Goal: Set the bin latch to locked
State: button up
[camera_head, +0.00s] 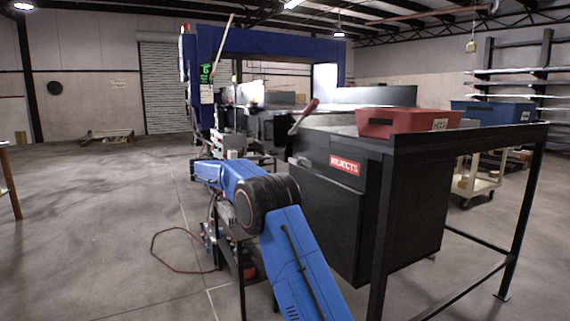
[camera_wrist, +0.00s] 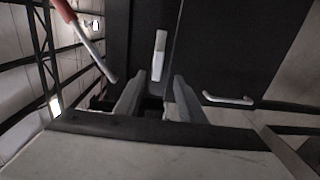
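The black reject bin (camera_head: 335,215), with a red REJECTS label (camera_head: 345,164), stands right of my blue arm in the head view. In the wrist view, a narrow pale upright piece (camera_wrist: 159,45), possibly the latch, is mounted on the dark bin face (camera_wrist: 225,45). A pale bar handle (camera_wrist: 228,98) sits lower right on the face. My gripper (camera_wrist: 157,90) is open; its fingers are apart below the upright piece, with nothing seen between them. I cannot tell whether they touch anything. The gripper is not clear in the head view.
A red-handled lever (camera_head: 304,116) rises beside the bin top; its rod also shows in the wrist view (camera_wrist: 92,50). Floor at left is mostly clear, with a red cable (camera_head: 153,243).

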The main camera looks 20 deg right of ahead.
aim_at(292, 161)
jog(key=shift+h, duration=0.3)
jog(key=d, duration=0.5)
jog(key=w+d, duration=0.1)
jog(key=d, duration=0.4)
jog(key=w+d, duration=0.1)
jog(key=d, duration=0.4)
jog(key=shift+w+d+f, duration=0.1)
jog(key=shift+d+f, duration=0.1)
jog(key=shift+d, duration=0.05)
grip_shut()
